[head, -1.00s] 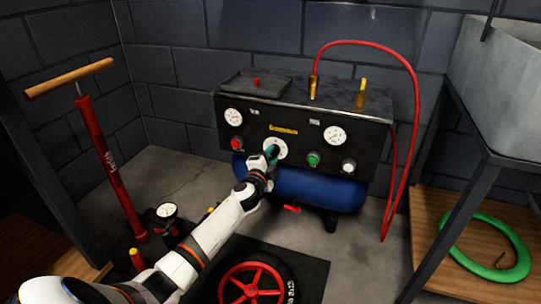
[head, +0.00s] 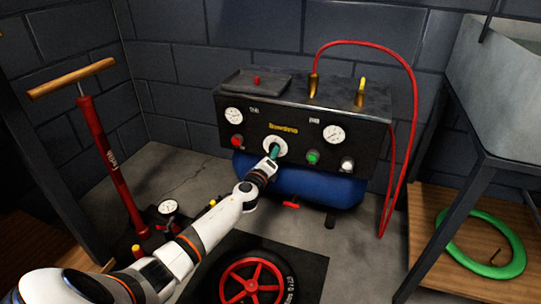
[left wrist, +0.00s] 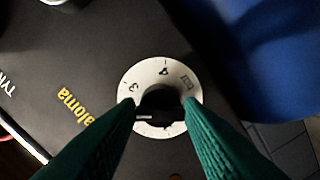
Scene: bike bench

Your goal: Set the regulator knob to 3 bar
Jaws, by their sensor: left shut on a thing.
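The regulator knob (left wrist: 160,101) is dark and sits in the middle of a white dial ring with black numerals. A 3 and a 4 are readable on the ring; the mark to the right is unclear. A short pale line shows on the knob's left part, below the 3. My left gripper (left wrist: 161,116) has its two green fingers on either side of the knob and is shut on it. In the head view the white dial (head: 281,143) is on the black compressor panel (head: 300,165), with my left gripper (head: 273,151) in front hiding the knob. My right gripper is out of view.
On the panel are two gauges (head: 234,115) (head: 334,134), a red button (head: 237,142), a green button (head: 313,157) and a white knob (head: 347,164). A blue tank (head: 310,187) is below. A red hose (head: 413,95) arches right. A red pump (head: 108,165) stands left.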

